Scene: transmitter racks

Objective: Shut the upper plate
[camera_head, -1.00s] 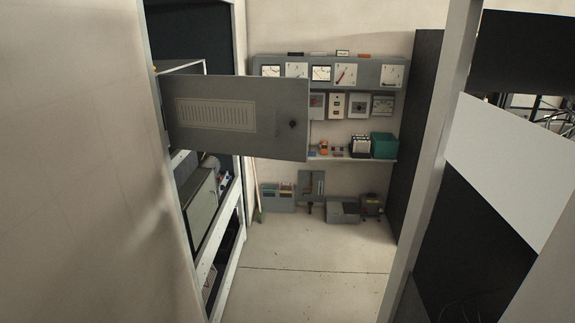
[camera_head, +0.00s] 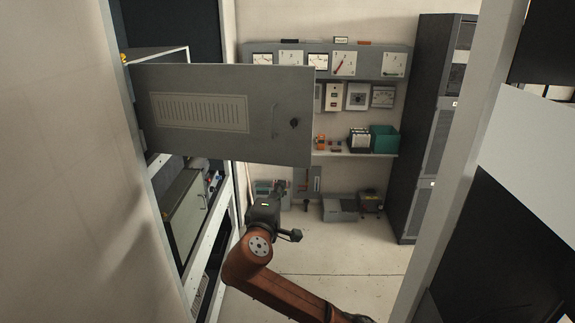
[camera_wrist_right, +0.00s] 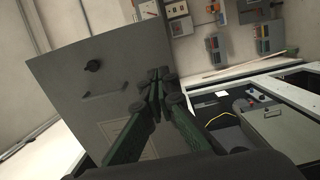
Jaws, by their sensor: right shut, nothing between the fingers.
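The upper plate (camera_head: 200,112) is a grey hinged panel with a vent grille, a small handle and a dark round knob (camera_head: 293,123). It stands swung open from the rack on the left, out across the aisle. In the right wrist view the plate (camera_wrist_right: 75,75) fills the left side. My right gripper (camera_head: 279,187) is below the plate's lower edge, near its free end. In the right wrist view its fingers (camera_wrist_right: 157,78) are together and empty, in front of the plate; I cannot tell whether they touch it. My left gripper is not in view.
The left rack has open bays with a greenish-grey box (camera_head: 186,210) below the plate. A shelf (camera_head: 350,151) with a teal bin (camera_head: 384,140) and a row of meters are on the back wall. A dark cabinet (camera_head: 432,130) stands right. The floor (camera_head: 345,260) between is clear.

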